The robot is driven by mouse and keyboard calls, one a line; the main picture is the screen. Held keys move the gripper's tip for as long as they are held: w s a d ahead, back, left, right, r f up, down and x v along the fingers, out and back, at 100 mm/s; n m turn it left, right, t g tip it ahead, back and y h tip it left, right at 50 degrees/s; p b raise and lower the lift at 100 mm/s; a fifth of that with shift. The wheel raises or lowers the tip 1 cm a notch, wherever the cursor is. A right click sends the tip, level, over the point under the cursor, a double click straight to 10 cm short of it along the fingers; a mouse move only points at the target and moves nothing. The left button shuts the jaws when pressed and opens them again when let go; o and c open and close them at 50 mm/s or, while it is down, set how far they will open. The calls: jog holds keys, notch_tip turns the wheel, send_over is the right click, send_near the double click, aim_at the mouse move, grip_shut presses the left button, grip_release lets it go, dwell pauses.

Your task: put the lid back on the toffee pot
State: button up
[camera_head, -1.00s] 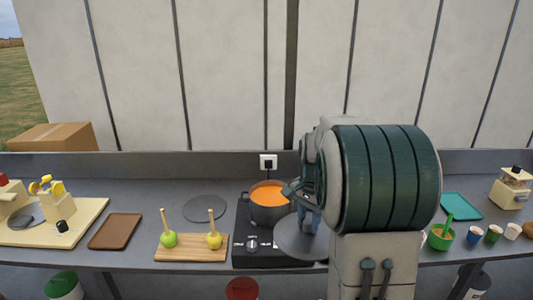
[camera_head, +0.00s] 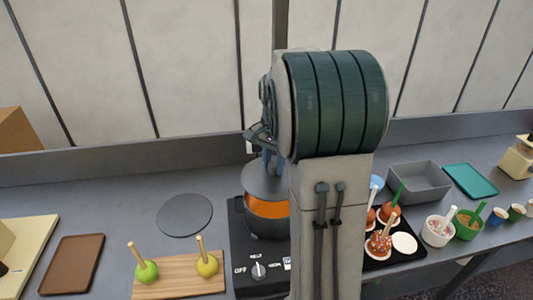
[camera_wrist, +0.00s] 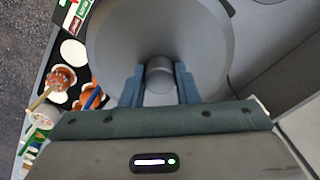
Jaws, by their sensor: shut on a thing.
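My gripper (camera_head: 270,161) is shut on the knob of the grey round lid (camera_head: 264,181). In the wrist view both fingers (camera_wrist: 160,81) pinch the knob, and the wide disc of the lid (camera_wrist: 110,40) spreads beyond them. The grey toffee pot (camera_head: 266,228) stands on the black hob (camera_head: 258,274). The lid is above the pot, and a band of orange toffee (camera_head: 266,208) shows between lid and rim. My arm hides the right side of lid and pot. The wrist view does not show the pot.
A board (camera_head: 180,278) with two green-yellow apples on sticks lies left of the hob. Behind it is a dark round mat (camera_head: 185,214), and farther left a brown tray (camera_head: 72,264). Right of my arm are coated apples, a grey bin (camera_head: 420,182) and several cups.

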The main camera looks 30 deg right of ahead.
jog(key=shift+s+f+b, duration=0.15)
jog(key=shift+f+b, duration=0.35)
jog(key=shift+f, duration=0.1)
jog(key=shift+f+b, duration=1.85)
jog(key=shift+f, duration=0.7)
jog(key=shift+f, duration=0.15)
jog(key=o, duration=1.6)
jog(key=shift+r+p, duration=2.8)
jog(key=shift+r, duration=0.75)
